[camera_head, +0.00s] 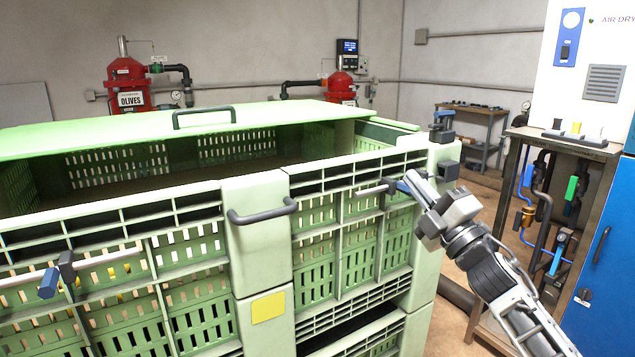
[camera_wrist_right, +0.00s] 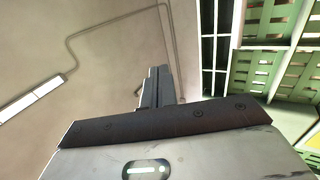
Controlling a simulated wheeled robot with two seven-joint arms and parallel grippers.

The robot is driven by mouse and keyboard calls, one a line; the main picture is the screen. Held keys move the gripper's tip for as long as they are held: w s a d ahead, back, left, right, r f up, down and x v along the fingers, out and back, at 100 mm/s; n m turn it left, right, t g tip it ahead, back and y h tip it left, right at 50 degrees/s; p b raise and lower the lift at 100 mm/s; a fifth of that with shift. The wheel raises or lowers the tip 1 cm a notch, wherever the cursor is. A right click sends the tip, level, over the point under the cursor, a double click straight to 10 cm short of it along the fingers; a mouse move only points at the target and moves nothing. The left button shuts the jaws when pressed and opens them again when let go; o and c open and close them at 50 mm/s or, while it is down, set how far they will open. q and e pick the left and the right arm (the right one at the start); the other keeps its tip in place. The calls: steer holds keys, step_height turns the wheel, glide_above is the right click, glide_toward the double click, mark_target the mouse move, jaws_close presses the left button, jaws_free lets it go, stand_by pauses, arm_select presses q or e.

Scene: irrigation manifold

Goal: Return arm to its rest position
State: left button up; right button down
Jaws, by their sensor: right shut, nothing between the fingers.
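My right arm (camera_head: 490,280) comes in from the lower right of the head view. Its gripper (camera_head: 411,177) is in front of the right end of the green crate's front wall, close to a blue-tipped latch rod there. I cannot tell whether it touches the rod. The gripper is shut and empty. In the right wrist view the closed fingers (camera_wrist_right: 156,88) stand up past the dark edge of the gripper body, with nothing between them. My left gripper is not in view.
The large green slatted crate (camera_head: 262,205) fills the left and middle, its pale lid (camera_head: 215,125) lying across the top. A metal stand (camera_head: 570,145) with pipes and a blue cabinet (camera_head: 610,270) are at the right. Red OLIVES tanks (camera_head: 128,80) stand behind. Some floor shows between crate and stand.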

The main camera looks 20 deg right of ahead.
steer(key=s+a+f+m+g+h, duration=0.1)
steer(key=a+f+m+g, duration=0.15)
steer(key=f, duration=0.45)
steer(key=s+a+f+m+g, duration=0.15)
steer(key=a+f+m, duration=0.25)
steer(key=f, duration=0.4)
steer(key=s+a+f+m+g+h, duration=0.1)
steer(key=a+f+m+g, duration=0.2)
steer(key=f, duration=0.4)
steer(key=s+a+f+m+g+y, duration=0.2)
steer(key=s+a+f+m+g, duration=0.4)
steer(key=s+a+f, duration=1)
steer(key=shift+s+a+f+m+y, duration=0.15)
steer(key=shift+s+a+m+y, duration=0.3)
steer(key=shift+a+m, duration=0.35)
steer(key=shift+n, duration=0.25)
